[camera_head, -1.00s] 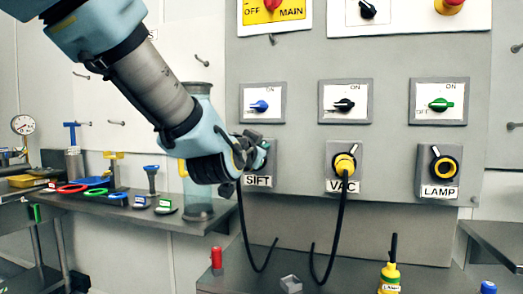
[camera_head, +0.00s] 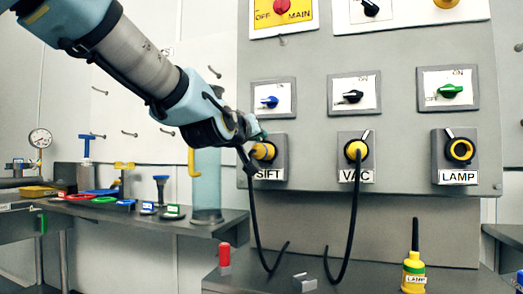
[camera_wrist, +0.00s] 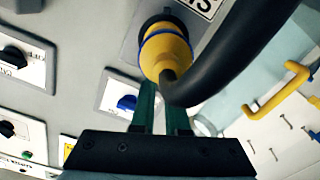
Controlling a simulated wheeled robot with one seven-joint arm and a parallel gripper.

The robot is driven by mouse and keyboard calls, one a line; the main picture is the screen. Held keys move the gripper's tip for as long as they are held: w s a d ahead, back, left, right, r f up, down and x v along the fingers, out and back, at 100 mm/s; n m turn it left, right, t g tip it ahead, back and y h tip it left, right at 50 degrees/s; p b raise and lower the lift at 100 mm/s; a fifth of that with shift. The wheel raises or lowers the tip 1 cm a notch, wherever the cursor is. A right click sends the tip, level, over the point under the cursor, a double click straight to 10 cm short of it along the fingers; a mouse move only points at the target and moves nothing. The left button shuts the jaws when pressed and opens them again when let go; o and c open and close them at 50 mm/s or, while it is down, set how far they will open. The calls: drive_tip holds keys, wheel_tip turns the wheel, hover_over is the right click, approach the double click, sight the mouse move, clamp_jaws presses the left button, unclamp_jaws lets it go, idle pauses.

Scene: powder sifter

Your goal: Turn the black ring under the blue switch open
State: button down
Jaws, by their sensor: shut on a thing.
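The blue switch (camera_head: 269,102) sits on a white plate on the grey panel, above the socket labelled SIFT (camera_head: 270,174). A yellow plug with a black cable (camera_head: 262,151) is in that socket; it also shows in the wrist view (camera_wrist: 166,52). The black ring around the plug (camera_wrist: 160,18) is mostly hidden by the plug and my gripper. My gripper (camera_head: 258,136) is at the upper left of the SIFT socket. In the wrist view its green fingers (camera_wrist: 160,108) reach in behind the plug, shut at the ring; the gripped part is hidden.
To the right are the VAC socket (camera_head: 356,150), with a plug and cable, and the LAMP socket (camera_head: 461,149). The SIFT cable hangs close to my gripper. A shelf (camera_head: 190,224) with a clear cylinder (camera_head: 207,190) is at the left. A yellow LAMP plug (camera_head: 413,270) stands below.

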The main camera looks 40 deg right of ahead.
drive_tip(key=shift+w+a+f+n+b, duration=0.15)
drive_tip(key=shift+w+f+n+b, duration=0.1)
drive_tip(key=shift+n+b, duration=0.6)
drive_tip(key=shift+r, duration=0.1)
drive_tip(key=c, duration=0.9)
unclamp_jaws()
drive_tip(key=p+v, duration=0.8)
drive_tip(key=v, duration=0.2)
drive_tip(key=shift+s+a, duration=0.1)
drive_tip(key=shift+a, duration=0.3)
